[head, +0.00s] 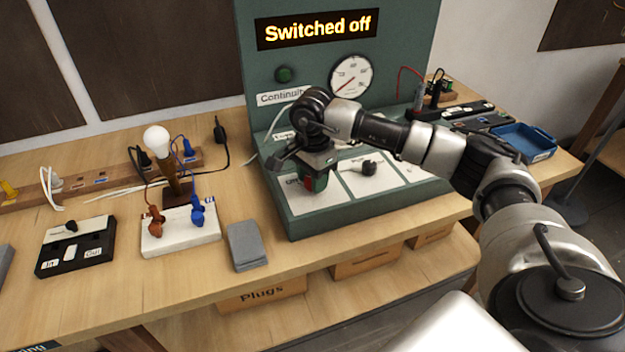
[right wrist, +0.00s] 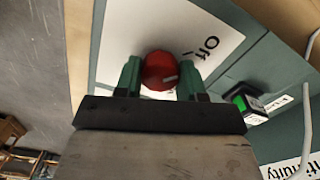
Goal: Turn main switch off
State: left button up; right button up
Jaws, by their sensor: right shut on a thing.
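The main switch is a red round knob (right wrist: 160,71) with a pale mark on its face, beside a white label reading "Off". My right gripper (right wrist: 160,80) has its green fingers on either side of the knob and is shut on it. In the head view the right gripper (head: 318,180) reaches down onto the left white panel of the green test station (head: 300,228), mostly covering the knob. The station's display (head: 317,29) reads "Switched off". My left gripper is not in view.
A dial gauge (head: 351,77) and a green lamp (head: 285,74) sit on the station's upright. A lamp with a bulb (head: 157,141), a white terminal block (head: 181,238), a black switch box (head: 75,246) and a grey block (head: 246,245) stand left. A blue tray (head: 524,142) lies right.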

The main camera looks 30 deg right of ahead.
jog(key=shift+r, duration=0.1)
dwell(0.3)
jog(key=o, duration=0.9)
notch_tip(320, 180, up, 11)
jog(key=shift+f+b, duration=0.15)
jog(key=shift+b, duration=0.6)
